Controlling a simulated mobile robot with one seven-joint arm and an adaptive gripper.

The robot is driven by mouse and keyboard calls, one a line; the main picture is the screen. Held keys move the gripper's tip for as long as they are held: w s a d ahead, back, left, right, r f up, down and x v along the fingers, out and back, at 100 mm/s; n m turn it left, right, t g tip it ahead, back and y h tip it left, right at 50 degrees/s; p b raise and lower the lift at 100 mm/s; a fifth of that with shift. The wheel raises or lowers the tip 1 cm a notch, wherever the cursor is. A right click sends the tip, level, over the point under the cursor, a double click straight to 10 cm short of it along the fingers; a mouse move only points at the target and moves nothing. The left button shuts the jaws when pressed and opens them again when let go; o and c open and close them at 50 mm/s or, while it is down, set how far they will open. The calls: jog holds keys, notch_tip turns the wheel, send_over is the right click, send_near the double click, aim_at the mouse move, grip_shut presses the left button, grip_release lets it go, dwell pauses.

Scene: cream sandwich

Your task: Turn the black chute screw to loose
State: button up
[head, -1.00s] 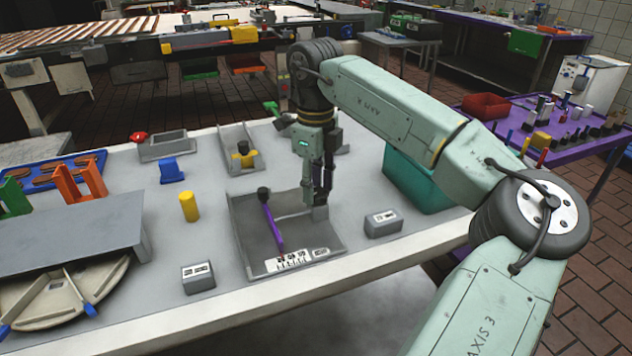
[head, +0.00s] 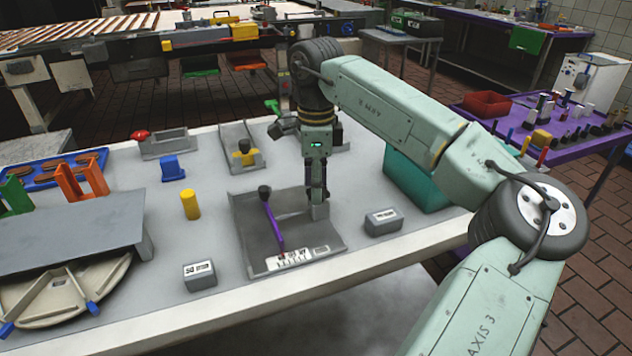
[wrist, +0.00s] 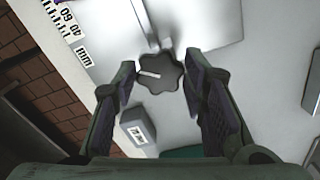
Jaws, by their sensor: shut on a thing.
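The black chute screw (wrist: 160,73) is a lobed round knob with a white line across its top. In the wrist view it sits between the two fingertips of my gripper (wrist: 161,78), which is shut on it from both sides. The white line points to the left. In the head view my gripper (head: 318,197) points straight down at the right side of the grey chute tray (head: 298,224) and hides the screw. A small grey block (head: 320,212) shows just below the fingertips.
A purple lever with a black knob (head: 264,191) stands in the tray, left of my gripper. Small grey labelled blocks stand to the left (head: 199,275) and right (head: 382,221). A yellow cylinder (head: 190,205) and a teal bin (head: 412,180) are also on the table.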

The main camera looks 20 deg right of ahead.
dwell(0.3)
jog(key=o, duration=1.2)
jog(key=shift+c, duration=0.2)
notch_tip(320, 180, up, 12)
